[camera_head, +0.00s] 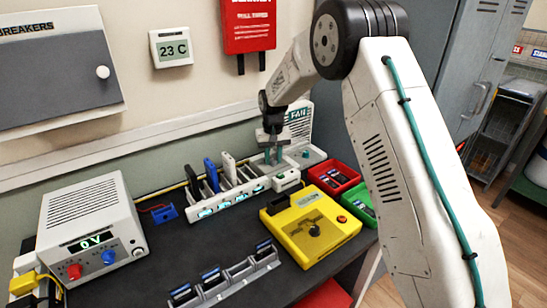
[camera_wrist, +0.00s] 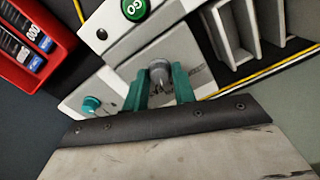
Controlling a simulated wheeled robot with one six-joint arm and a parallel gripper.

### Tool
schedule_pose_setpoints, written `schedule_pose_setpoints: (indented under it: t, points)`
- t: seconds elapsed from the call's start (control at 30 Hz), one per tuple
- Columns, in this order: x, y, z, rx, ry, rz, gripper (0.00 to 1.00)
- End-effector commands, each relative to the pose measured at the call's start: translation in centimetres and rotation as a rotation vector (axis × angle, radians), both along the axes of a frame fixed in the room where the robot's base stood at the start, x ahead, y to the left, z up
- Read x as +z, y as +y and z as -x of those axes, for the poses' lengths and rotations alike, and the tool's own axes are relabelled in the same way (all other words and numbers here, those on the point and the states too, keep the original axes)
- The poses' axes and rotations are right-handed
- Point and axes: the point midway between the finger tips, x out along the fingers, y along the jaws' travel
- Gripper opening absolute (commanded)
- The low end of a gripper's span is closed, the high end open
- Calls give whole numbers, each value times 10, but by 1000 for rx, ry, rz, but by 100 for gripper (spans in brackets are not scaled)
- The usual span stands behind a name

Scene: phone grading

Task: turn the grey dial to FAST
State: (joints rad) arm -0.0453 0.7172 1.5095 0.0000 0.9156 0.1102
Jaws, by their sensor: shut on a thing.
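The grey dial (camera_wrist: 160,72) sits on a pale panel between the two teal fingers of my gripper (camera_wrist: 161,86) in the wrist view. The fingers are shut on the dial, one on each side. Dark lettering on the panel beside it is partly covered and too small to read, so the dial's setting cannot be told. In the head view my gripper (camera_head: 273,153) reaches down in front of the white unit marked FAN (camera_head: 299,116). The dial is not clearly visible there.
A teal knob (camera_wrist: 91,104) and a green GO button (camera_wrist: 135,9) are close by. A red tray (camera_head: 334,166) holding phones stands right of the fan unit. A white rack (camera_head: 230,196) with upright phones stands left. A yellow fixture (camera_head: 311,228) is in front.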

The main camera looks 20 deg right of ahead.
Motion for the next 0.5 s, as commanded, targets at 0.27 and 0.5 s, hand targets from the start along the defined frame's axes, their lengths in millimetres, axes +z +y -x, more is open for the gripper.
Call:
schedule_pose_setpoints:
  t: [0.27, 0.5]
  points:
    - [1, 0, -1, -223, -3, 0, 4]
    - [1, 0, -1, -350, -3, -1, 4]
